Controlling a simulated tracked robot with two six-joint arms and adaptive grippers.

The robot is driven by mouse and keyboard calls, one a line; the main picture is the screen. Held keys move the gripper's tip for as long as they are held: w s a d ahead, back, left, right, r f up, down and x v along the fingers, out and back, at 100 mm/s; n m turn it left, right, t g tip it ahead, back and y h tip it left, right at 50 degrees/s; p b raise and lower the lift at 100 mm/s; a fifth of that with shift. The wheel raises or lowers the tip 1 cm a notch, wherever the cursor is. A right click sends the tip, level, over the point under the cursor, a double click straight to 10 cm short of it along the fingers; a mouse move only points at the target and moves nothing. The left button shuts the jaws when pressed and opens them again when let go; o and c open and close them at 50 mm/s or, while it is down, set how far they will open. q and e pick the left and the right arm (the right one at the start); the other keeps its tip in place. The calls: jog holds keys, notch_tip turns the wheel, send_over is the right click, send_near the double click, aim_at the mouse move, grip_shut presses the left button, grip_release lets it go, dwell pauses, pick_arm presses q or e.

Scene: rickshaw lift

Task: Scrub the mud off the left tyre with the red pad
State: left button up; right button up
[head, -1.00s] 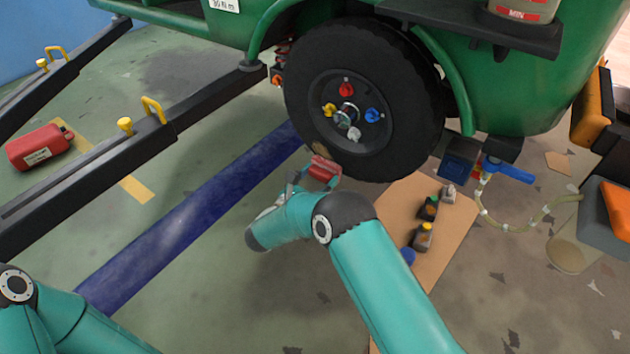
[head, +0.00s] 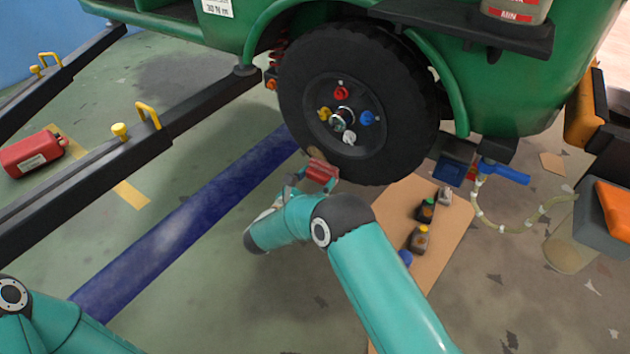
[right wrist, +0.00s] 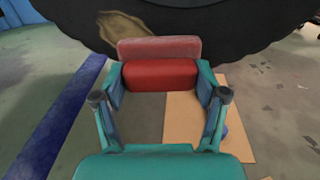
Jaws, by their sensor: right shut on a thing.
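The black tyre (head: 400,85) hangs under the green vehicle, its hub with coloured knobs facing me. My right gripper (head: 312,178) is shut on the red pad (head: 322,171) at the tyre's lower left edge. In the right wrist view the red pad (right wrist: 160,73) sits between both fingers of the right gripper (right wrist: 160,82). Its pale far side is up at the tyre tread (right wrist: 215,22); I cannot tell whether it presses on it. A brown mud patch (right wrist: 126,29) lies on the tread just beyond the pad, partly hidden by it. My left gripper is out of view.
A blue roll-like strip (head: 190,220) and a dark lift arm (head: 100,150) run across the floor at left. A red canister (head: 32,152) lies beyond. Cardboard (head: 445,240) with small bottles lies right of my right arm. A hose (head: 500,225) hangs at right.

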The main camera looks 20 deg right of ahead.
aim_at(312, 165)
jog(key=shift+w+d, duration=0.4)
jog(key=shift+d, duration=0.1)
jog(key=shift+w+a+r+b, duration=0.6)
jog(key=shift+w+a+b, duration=0.2)
jog(key=shift+w+a+r+b, duration=0.4)
jog(key=shift+w+a+r, duration=0.2)
jog(key=shift+w, duration=0.25)
jog(key=shift+w+a+r+b, duration=0.4)
jog(key=shift+w+a+r, duration=0.2)
jog(key=shift+w, duration=0.25)
jog(key=shift+s, duration=0.1)
jog(key=shift+s+d+f, duration=0.9)
jog(key=shift+s+d, duration=0.3)
jog(key=shift+s+d+f+b, duration=0.25)
jog(key=shift+s+d+f, duration=0.25)
jog(key=shift+s, duration=0.15)
jog(key=shift+s+d+f+b, duration=0.25)
jog(key=shift+s+d+f, duration=0.2)
jog(key=shift+s, duration=0.2)
